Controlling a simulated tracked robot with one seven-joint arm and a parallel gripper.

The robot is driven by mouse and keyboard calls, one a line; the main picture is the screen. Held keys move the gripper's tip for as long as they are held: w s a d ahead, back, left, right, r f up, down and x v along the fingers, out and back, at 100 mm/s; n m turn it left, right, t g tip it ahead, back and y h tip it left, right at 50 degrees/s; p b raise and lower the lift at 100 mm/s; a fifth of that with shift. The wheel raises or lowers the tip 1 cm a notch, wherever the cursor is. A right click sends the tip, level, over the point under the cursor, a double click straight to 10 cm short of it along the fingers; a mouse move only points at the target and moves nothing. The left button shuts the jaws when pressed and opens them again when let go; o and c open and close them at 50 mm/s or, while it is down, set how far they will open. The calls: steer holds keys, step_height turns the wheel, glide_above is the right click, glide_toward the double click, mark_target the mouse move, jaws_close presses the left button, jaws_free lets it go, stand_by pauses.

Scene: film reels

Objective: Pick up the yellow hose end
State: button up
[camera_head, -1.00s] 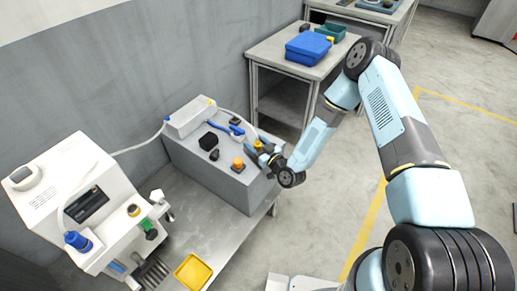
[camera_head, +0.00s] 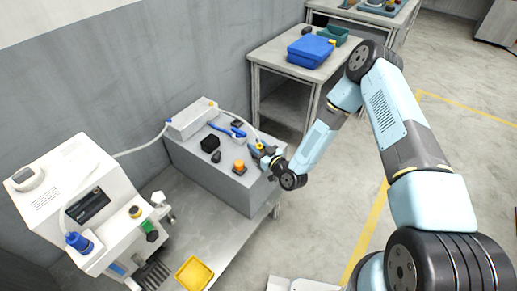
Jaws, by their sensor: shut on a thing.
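The yellow hose end (camera_head: 260,146) is at the right end of the grey block, at the tip of the pale hose (camera_head: 239,120) that runs from the white box. My gripper (camera_head: 262,153) is at the block's right edge, shut on the yellow hose end. The gripper's fingers are small in this view and partly hide the hose end. I cannot tell whether the hose end touches the block.
The grey block (camera_head: 232,188) carries a blue tool (camera_head: 222,129), a black cube (camera_head: 210,143) and an orange knob (camera_head: 239,166). A white machine (camera_head: 75,205) stands left. A yellow tray (camera_head: 194,273) lies in front. A side table (camera_head: 275,60) with a blue case (camera_head: 310,47) stands behind.

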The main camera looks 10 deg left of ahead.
steer(key=shift+r, duration=0.4)
step_height(320, 180, up, 2)
steer(key=shift+r, duration=0.25)
steer(key=s+d+r, duration=0.9)
steer(key=d, duration=0.2)
steer(key=w+d+r+m+t+h, duration=0.1)
steer(key=w+d+m+t+h, duration=0.1)
steer(key=w+d, duration=0.5)
steer(key=w+d+r+m+t+h, duration=0.1)
steer(key=w+d+m+h, duration=0.4)
steer(key=d, duration=0.8)
steer(key=w+d+m+t+h, duration=0.3)
steer(key=w+d+t+h, duration=0.1)
steer(key=w+d+h, duration=0.3)
steer(key=shift+w+d+r+m, duration=0.3)
steer(key=shift+w+d+r, duration=0.1)
steer(key=shift+w+d, duration=0.95)
steer(key=shift+s+d, duration=0.1)
